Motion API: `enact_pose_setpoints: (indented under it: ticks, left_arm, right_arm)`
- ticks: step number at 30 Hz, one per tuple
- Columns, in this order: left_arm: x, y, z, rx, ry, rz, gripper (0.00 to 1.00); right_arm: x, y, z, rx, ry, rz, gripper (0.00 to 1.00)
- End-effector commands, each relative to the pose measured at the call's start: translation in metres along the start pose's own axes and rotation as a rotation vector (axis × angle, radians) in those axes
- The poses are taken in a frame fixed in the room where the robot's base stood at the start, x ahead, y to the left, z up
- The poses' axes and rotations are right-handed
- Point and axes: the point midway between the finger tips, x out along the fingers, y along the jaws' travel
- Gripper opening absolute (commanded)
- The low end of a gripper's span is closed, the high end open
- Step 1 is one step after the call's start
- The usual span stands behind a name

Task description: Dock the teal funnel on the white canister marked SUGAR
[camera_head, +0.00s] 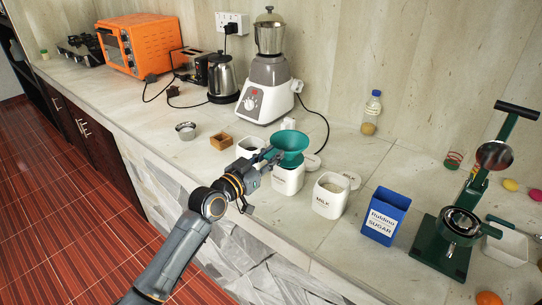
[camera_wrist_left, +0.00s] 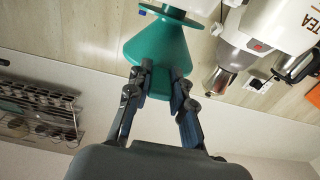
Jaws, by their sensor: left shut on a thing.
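The teal funnel (camera_head: 289,144) is upright, wide mouth up, over the middle white canister (camera_head: 287,182) in the head view. That canister's label is too small and partly covered to read. My left gripper (camera_head: 272,155) is shut on the funnel's side. In the left wrist view, which looks upside down, the fingers (camera_wrist_left: 162,82) meet the funnel (camera_wrist_left: 157,50), and part of a white canister (camera_wrist_left: 202,6) shows beyond its lower end. I cannot tell whether the funnel rests on the canister or hangs just above it. My right gripper is not in view.
A white canister (camera_head: 331,197) marked MILK stands to the right, open, and another white canister (camera_head: 251,146) to the left. Round lids lie behind them. A blue sugar box (camera_head: 385,216) and a green press (camera_head: 450,230) stand farther right. A blender (camera_head: 268,85) stands behind.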

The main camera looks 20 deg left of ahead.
Motion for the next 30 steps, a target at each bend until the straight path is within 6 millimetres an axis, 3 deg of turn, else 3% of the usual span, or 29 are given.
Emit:
enact_pose_setpoints:
  ticks: [23, 24, 30]
  left_arm:
    - [0.000, 0.000, 0.013, -0.001, 0.000, 0.000, 0.00]
    - [0.000, 0.000, 0.012, -0.001, 0.000, 0.000, 0.28]
    - [0.000, 0.000, 0.012, -0.001, 0.000, 0.000, 0.31]
  right_arm:
    - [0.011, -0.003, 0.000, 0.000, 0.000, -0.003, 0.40]
    - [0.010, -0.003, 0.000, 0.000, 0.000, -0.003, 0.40]
    - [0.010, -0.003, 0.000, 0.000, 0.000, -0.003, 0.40]
